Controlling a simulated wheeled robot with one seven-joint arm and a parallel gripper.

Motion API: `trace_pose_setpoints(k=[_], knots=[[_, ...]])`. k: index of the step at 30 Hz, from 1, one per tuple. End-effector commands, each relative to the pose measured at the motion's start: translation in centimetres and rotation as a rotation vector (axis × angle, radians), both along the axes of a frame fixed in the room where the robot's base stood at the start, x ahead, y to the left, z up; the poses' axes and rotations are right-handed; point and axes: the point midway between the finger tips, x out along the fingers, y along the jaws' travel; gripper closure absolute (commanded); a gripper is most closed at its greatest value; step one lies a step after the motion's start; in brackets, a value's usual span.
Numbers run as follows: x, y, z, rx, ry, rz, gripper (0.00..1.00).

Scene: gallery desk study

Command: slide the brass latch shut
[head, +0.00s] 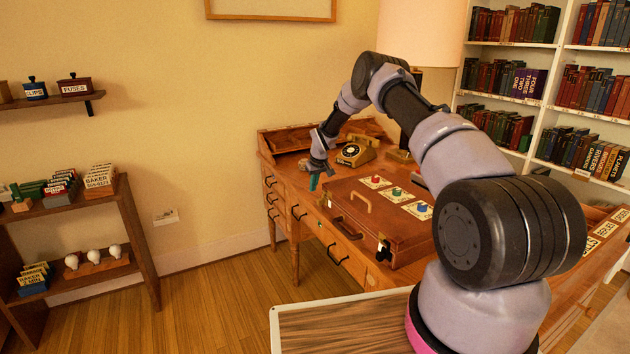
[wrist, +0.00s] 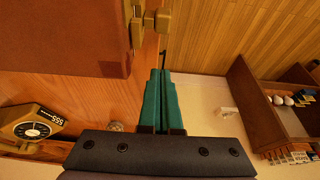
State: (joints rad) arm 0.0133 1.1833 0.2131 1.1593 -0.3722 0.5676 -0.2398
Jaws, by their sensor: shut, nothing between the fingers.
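A brown case (head: 375,212) lies closed on the wooden desk; part of it fills the upper left of the wrist view (wrist: 65,35). My gripper (head: 313,184) is beside the case's left end, pointing down. Its teal fingers (wrist: 160,75) are together and empty, a short way from the latch with a gap between them.
A rotary telephone (head: 355,152) stands behind the case, also in the wrist view (wrist: 35,125). Red, green and blue knobs on white cards lie on the case top. The desk's front edge (wrist: 152,60) runs by the fingers; open floor lies beyond.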

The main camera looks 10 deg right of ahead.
Motion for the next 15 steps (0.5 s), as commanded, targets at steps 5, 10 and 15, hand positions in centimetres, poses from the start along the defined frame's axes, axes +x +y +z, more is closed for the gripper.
trace_pose_setpoints(k=[5,10,15], knots=[[0.8,0.3,-2.6,0.001,0.001,-0.001,1.0],[0.1,0.0,-3.2,0.0,0.001,0.0,1.0],[-1.4,-0.5,-3.2,0.0,0.0,0.001,1.0]])
